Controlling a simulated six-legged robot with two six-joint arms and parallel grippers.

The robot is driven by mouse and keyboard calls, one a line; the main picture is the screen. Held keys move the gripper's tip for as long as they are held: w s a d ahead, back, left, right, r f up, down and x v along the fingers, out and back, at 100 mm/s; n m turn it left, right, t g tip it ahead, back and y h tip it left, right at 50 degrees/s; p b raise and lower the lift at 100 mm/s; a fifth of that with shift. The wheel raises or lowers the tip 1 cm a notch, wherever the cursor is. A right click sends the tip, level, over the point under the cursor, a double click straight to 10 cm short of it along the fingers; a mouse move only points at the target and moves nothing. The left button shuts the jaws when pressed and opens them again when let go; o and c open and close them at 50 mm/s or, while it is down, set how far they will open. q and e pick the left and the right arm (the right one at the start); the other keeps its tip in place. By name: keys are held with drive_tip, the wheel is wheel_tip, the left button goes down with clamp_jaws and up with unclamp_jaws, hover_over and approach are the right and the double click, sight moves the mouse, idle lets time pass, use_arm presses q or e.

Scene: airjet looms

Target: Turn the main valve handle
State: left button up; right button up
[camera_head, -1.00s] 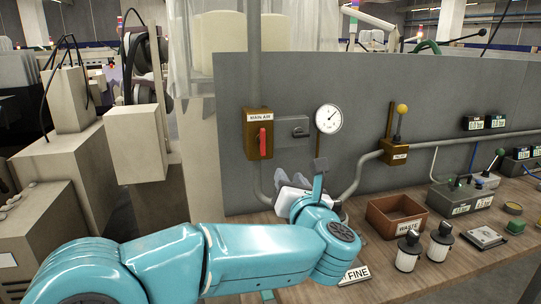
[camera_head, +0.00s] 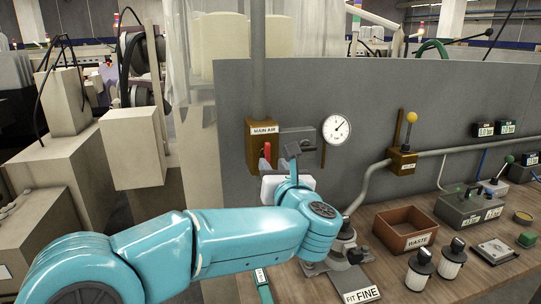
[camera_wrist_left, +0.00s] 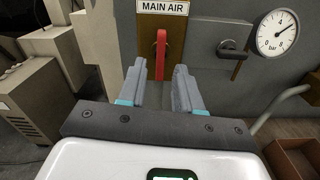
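The main valve handle is a red lever (camera_head: 267,150) on a brown box (camera_head: 255,135) labelled MAIN AIR. In the left wrist view the red handle (camera_wrist_left: 161,48) hangs roughly vertical, just beyond the fingertips. My left gripper (camera_wrist_left: 163,72) is open, its two grey fingers apart and the handle lined up with the gap between them. I see no clear contact with the handle. In the head view my left gripper (camera_head: 272,168) is just below the handle and hides its lower part. My right gripper is not in view.
A pressure gauge (camera_head: 336,128) is further right. A brown WASTE tray (camera_head: 405,243) and two white-bodied jars stand on the bench. A grey pipe (camera_head: 370,185) curves along the panel.

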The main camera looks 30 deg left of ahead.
sight(269, 159)
use_arm(q)
drive_tip(key=p+x, duration=0.2)
drive_tip(key=x, duration=0.1)
drive_tip(key=shift+r, duration=0.15)
drive_tip(key=shift+f, duration=0.2)
drive_tip(key=shift+w+b, duration=0.1)
drive_tip(key=shift+b, duration=0.5)
clamp_jaws()
